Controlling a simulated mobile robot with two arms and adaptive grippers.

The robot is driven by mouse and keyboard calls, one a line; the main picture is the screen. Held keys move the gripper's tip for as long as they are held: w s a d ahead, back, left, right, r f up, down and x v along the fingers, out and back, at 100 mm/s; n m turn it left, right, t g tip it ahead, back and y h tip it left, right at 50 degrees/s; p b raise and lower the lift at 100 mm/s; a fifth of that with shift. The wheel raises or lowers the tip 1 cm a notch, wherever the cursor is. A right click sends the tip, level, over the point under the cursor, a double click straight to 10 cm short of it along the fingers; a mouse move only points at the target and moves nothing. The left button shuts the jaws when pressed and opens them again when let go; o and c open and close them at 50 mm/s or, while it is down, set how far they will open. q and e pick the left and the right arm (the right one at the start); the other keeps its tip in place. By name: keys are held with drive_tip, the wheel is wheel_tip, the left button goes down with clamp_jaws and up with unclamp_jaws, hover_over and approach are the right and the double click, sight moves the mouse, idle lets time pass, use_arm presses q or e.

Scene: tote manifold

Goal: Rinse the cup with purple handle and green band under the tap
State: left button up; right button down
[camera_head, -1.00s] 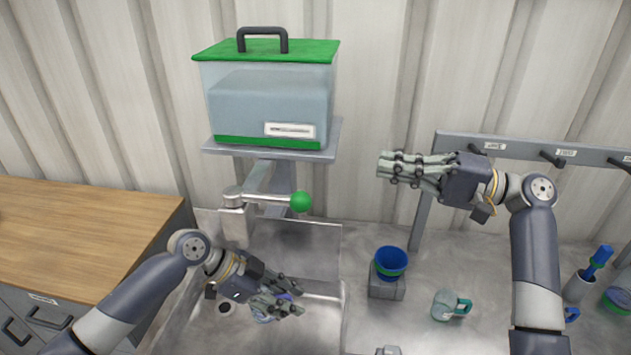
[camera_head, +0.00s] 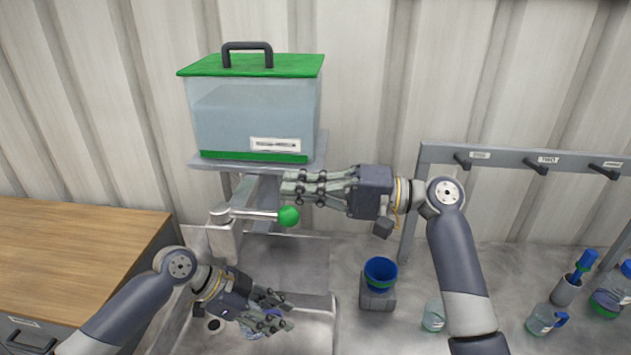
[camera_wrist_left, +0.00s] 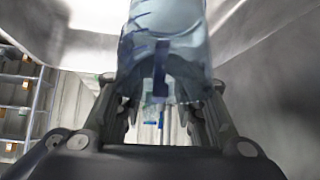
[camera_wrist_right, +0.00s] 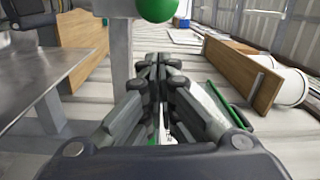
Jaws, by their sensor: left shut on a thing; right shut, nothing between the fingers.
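My left gripper (camera_head: 272,312) is low in the sink (camera_head: 322,325) and shut on a cup (camera_head: 258,328), mostly hidden by the fingers. A bluish-purple bit shows between them; I cannot make out a green band. In the left wrist view the cup (camera_wrist_left: 165,45) is pale, translucent and blurred, between the fingers. The metal tap (camera_head: 225,238) stands behind and left of this gripper; its lever ends in a green ball (camera_head: 288,216). My right gripper (camera_head: 285,187) is shut and empty, just above the ball. The ball (camera_wrist_right: 157,8) also shows at the top of the right wrist view.
A clear water tank (camera_head: 250,120) with green lid stands on a shelf above the tap. A hook rail (camera_head: 510,158) runs behind.

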drive_tip(key=s, duration=0.1)
drive_tip(key=s+d, duration=0.1)
drive_tip(key=shift+s+d+f, duration=0.1)
drive_tip(key=shift+s, duration=0.2)
drive_tip(key=s, duration=0.1)
drive_tip(key=s+t, duration=0.1)
drive_tip(key=s+m, duration=0.1)
drive_tip(key=shift+s+d+t, duration=0.3)
drive_tip(key=shift+s+t, duration=0.1)
idle(0.3)
drive_tip(key=shift+w, duration=0.1)
